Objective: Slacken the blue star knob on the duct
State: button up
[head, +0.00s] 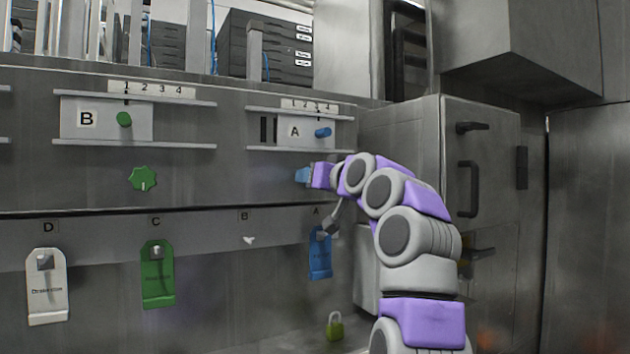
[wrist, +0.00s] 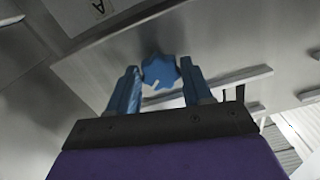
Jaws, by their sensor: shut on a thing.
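The blue star knob (wrist: 161,72) sits on the grey duct panel, below the slider plate marked A (head: 295,131). In the wrist view it lies between the two blue fingers of my gripper (wrist: 160,88), which is shut on it. A white pointer mark shows on its face. In the head view my gripper (head: 304,175) reaches the panel from the right and its fingers hide most of the knob.
A green star knob (head: 142,179) sits to the left under the plate marked B (head: 87,118). Blue (head: 320,252), green (head: 157,275) and white (head: 46,287) tags hang below. A green padlock (head: 335,326) is lower down. A steel cabinet (head: 480,170) stands right.

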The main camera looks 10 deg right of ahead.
jog(key=shift+r, duration=0.1)
jog(key=shift+n+p, duration=1.65)
jog(key=shift+n, duration=3.45)
jog(key=o, duration=1)
jog(key=shift+o, duration=0.2)
